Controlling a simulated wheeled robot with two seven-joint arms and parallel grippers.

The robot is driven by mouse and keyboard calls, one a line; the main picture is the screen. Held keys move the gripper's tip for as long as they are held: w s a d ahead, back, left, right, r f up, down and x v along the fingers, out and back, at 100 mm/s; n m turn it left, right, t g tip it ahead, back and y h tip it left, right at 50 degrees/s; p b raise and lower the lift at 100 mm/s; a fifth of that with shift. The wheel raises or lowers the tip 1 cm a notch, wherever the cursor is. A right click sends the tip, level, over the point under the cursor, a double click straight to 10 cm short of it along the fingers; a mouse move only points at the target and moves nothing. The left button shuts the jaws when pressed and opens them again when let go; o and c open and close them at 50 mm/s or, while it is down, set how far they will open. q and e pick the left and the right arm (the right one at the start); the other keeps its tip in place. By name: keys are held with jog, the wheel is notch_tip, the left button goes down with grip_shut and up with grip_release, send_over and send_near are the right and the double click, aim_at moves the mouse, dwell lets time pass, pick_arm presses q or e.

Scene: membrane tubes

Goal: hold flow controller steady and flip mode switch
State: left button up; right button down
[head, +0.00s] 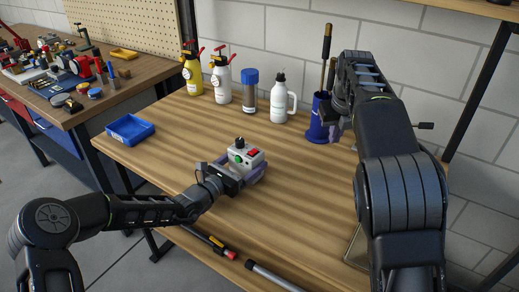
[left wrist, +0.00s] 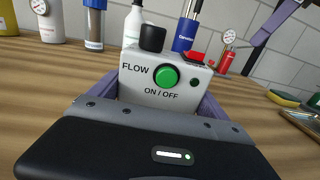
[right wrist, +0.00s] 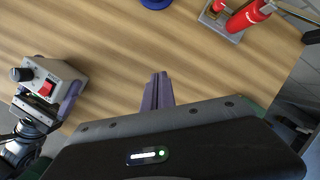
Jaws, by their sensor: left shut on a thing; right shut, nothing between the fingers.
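The flow controller (head: 240,157) is a pale grey box with a black knob, a green ON/OFF button and a red switch (head: 253,152). It sits upright near the middle of the table. My left gripper (left wrist: 160,98) is shut on it, one finger along each side. In the left wrist view the red switch (left wrist: 194,57) shows at the box's right rear. My right gripper (right wrist: 158,92) is shut and empty over the table. In the right wrist view the controller (right wrist: 60,72) and its red switch (right wrist: 46,89) lie to the left, apart from the right fingers.
Several bottles stand at the back, including a white jug (head: 280,103) and a yellow sprayer (head: 191,72). A blue container (head: 318,120) with rods is close to my right arm. A blue tray (head: 130,129) lies at the left. The wood around the controller is clear.

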jog(key=w+d+n+t+h, duration=0.25)
jog(key=d+n, duration=0.35)
jog(key=d, duration=0.3)
jog(key=w+d+n+t+h, duration=0.25)
jog(key=d+n+t, duration=0.2)
jog(key=d, duration=0.55)
jog(key=w+a+r+n+t+y, duration=0.25)
jog(key=a+n+y, duration=0.55)
jog(key=a+n, duration=0.45)
jog(key=s+a+n+g+y, duration=0.2)
jog(key=s+a+n+y, duration=0.3)
jog(key=a+n, duration=0.3)
jog(key=s+a+f+n+g+y, duration=0.1)
jog(key=s+a+n+g+y, duration=0.1)
jog(key=s+a+n+y, duration=0.3)
jog(key=s+a+n, duration=0.1)
jog(key=a+n, duration=0.3)
jog(key=shift+s+a+y, duration=0.2)
jog(key=shift+a+y, duration=0.15)
jog(key=shift+y, duration=0.05)
